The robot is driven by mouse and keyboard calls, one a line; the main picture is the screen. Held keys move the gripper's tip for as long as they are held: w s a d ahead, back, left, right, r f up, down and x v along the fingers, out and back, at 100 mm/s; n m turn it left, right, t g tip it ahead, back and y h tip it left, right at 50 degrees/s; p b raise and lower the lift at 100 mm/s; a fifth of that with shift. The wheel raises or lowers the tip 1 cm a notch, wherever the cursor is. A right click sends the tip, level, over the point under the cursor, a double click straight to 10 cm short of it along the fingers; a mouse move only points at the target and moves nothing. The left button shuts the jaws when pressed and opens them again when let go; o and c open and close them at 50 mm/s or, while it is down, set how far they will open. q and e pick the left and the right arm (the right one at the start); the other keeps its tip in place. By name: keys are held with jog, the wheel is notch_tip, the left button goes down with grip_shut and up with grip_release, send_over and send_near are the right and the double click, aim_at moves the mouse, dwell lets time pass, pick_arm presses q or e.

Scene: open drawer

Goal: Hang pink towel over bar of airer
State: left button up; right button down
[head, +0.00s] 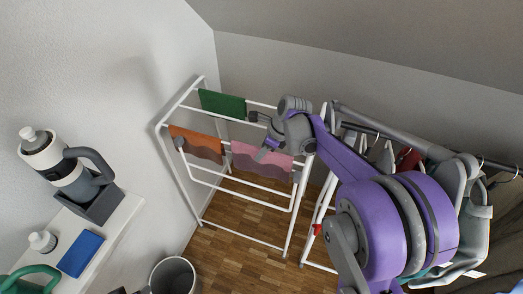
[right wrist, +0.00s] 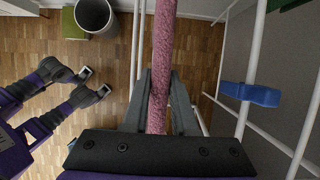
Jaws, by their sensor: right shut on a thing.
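The white airer (head: 197,219) stands in the corner. The pink towel (head: 262,160) hangs along one of its front bars, with a darker band at its lower edge. In the right wrist view the towel (right wrist: 164,50) is a narrow pink strip seen from above, running between my fingers. My right gripper (head: 262,134) is at the towel's top edge, shut on it; it also shows in the right wrist view (right wrist: 158,105). The bar under the cloth is hidden. My left gripper (right wrist: 95,82) shows only in the right wrist view, fingertips apart, away from the towel.
A green towel (head: 222,104) and an orange-brown towel (head: 196,143) hang on other bars. A blue clip (right wrist: 250,94) sits on the airer. A grey bin (head: 173,276) stands on the floor. A clothes rail (head: 437,147) with hanging garments is at right. A shelf (head: 118,222) holds bottles.

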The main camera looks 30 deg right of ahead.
jog(key=shift+f, duration=0.45)
jog(key=c, duration=0.6)
grip_release()
jog(key=v, duration=1)
jog(key=shift+d+r, duration=0.1)
jog(key=shift+r, duration=0.3)
jog(key=s+a+f+n+h+p, duration=0.1)
jog(key=s+a+n, duration=0.3)
jog(key=n, duration=0.5)
jog(key=s+a+f+n+t+h+p, duration=0.1)
jog(key=s+a+n, duration=0.3)
jog(key=s+n, duration=0.4)
jog(key=s+a+f+n+h+p, duration=0.1)
jog(key=s+a+n, duration=0.4)
jog(key=n, duration=0.6)
jog(key=shift+s+f+t+p, duration=0.4)
jog(key=shift+s+f+p, duration=0.2)
jog(key=shift+f, duration=0.3)
